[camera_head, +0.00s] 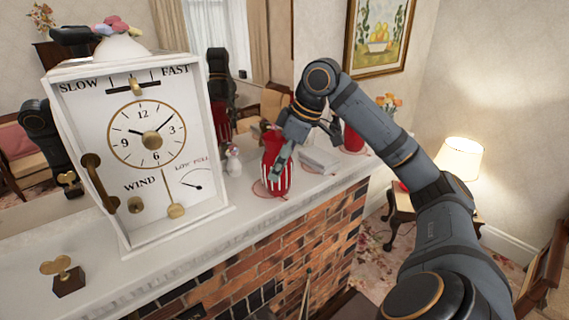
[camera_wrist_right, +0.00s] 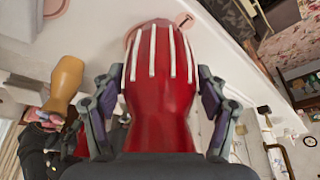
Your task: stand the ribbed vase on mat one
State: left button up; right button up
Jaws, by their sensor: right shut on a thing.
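The ribbed vase (camera_head: 277,174) is red with white vertical ribs and stands roughly upright at the mantel's front edge. My right gripper (camera_head: 280,150) is around its upper part. In the right wrist view the two fingers (camera_wrist_right: 162,85) close on both sides of the vase (camera_wrist_right: 160,110). A pink mat (camera_head: 262,189) shows around the vase's base, with a small tag (camera_wrist_right: 183,20) beside it that I cannot read. Whether the base touches the mat is unclear. My left gripper is not in view.
A large white clock (camera_head: 195,150) stands left on the mantel (camera_head: 225,235). A small white figurine (camera_head: 234,162) is left of the vase. A pale box (camera_head: 319,159) and another red vase (camera_head: 353,139) stand to the right. A mirror hangs behind.

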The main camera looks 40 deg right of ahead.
jog(key=o, duration=1.5)
jog(key=shift+s+f, duration=0.1)
jog(key=shift+o, duration=1.3)
jog(key=shift+r, duration=0.45)
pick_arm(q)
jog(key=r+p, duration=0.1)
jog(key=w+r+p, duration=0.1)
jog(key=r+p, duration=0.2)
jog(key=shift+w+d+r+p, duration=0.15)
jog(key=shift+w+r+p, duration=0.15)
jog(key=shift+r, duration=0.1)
pick_arm(e)
jog(key=v, duration=1)
jog(key=shift+r, duration=0.45)
